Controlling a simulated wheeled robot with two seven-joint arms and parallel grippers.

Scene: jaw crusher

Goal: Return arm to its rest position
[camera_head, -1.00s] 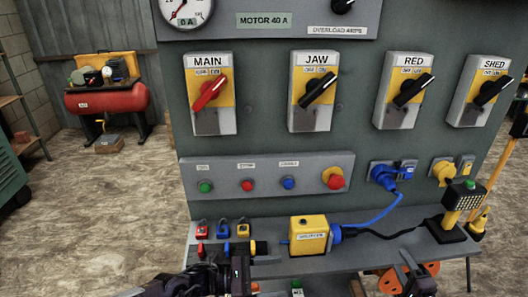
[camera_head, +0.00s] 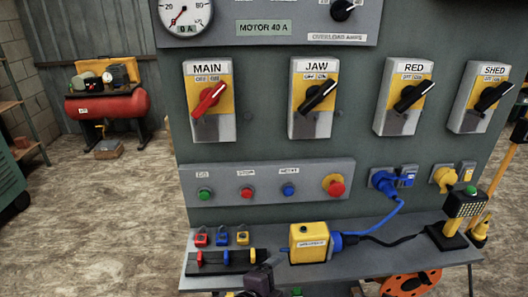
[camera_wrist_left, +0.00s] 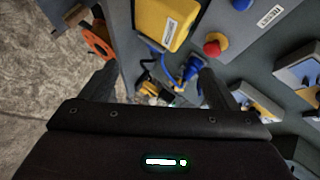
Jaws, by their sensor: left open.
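My left gripper (camera_head: 262,281) shows only in part at the bottom edge of the head view, low in front of the shelf. In the left wrist view my left gripper (camera_wrist_left: 157,85) has its two dark fingers wide apart with nothing held between them. The rest of my left arm is out of the head view. My right gripper does not show in the head view.
A grey panel (camera_head: 270,110) carries several switches and a button strip (camera_head: 220,180). Open floor (camera_head: 90,230) lies left.

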